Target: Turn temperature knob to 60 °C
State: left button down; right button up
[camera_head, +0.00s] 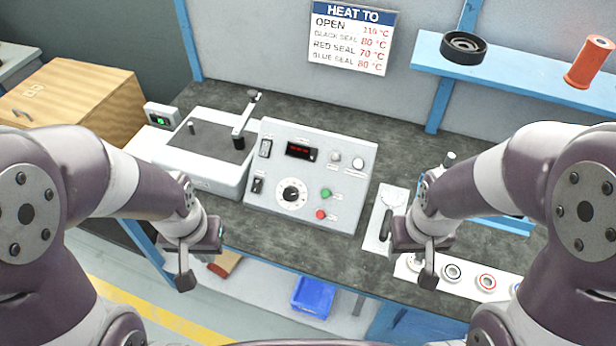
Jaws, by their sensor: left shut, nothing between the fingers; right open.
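The temperature knob (291,194) is a round dial with a dark centre and pale ring, low on the sloped white control panel (336,150). Its pointer setting is too small to read. A dark display with red digits (300,151) sits above it; the digits are not legible. My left gripper (186,280) is shut and empty, hanging in front of the bench edge, below and left of the panel. My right gripper (428,278) is open and empty, right of the panel near the bench's front edge. Neither gripper touches the knob.
A white machine with a lever (205,150) stands left of the panel. A strip of ring seals (452,272) lies right. A wall sign (352,36) lists temperatures.

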aim_at(291, 194)
jog(key=k+j+z, duration=0.1)
jog(key=z, duration=0.25)
jog(key=k+j+z, duration=0.1)
jog(key=z, duration=0.3)
jog(key=k+z, duration=0.35)
jog(key=i+l, duration=0.05)
